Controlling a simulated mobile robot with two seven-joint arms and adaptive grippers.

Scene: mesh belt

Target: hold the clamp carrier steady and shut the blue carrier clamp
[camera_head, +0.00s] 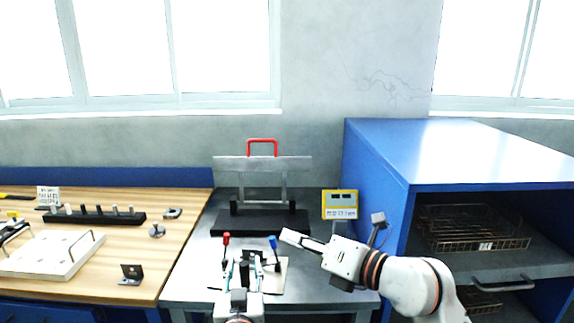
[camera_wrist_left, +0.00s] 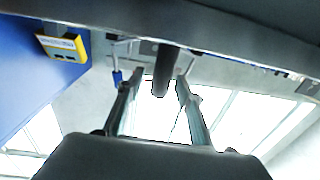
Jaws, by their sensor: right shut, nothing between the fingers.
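The clamp carrier (camera_head: 275,280) is a pale plate on the grey table, with a red-handled clamp (camera_head: 226,239) on its left and the blue carrier clamp (camera_head: 273,243) on its right. Both handles stand up. My left gripper (camera_head: 244,260) is over the carrier, fingers apart on either side of a dark post. In the left wrist view a gap shows beside the dark post (camera_wrist_left: 163,70), and the blue handle (camera_wrist_left: 117,78) is left of the fingers. My right gripper (camera_head: 292,237) is shut and empty, its tip just right of the blue handle. My left gripper partly hides the carrier.
A dark stand with a red handle (camera_head: 262,141) is behind the carrier. A yellow display box (camera_head: 340,204) stands at the table's back right. A blue cabinet (camera_head: 375,190) with wire baskets borders the right. A wooden bench (camera_head: 185,235) with small parts is left.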

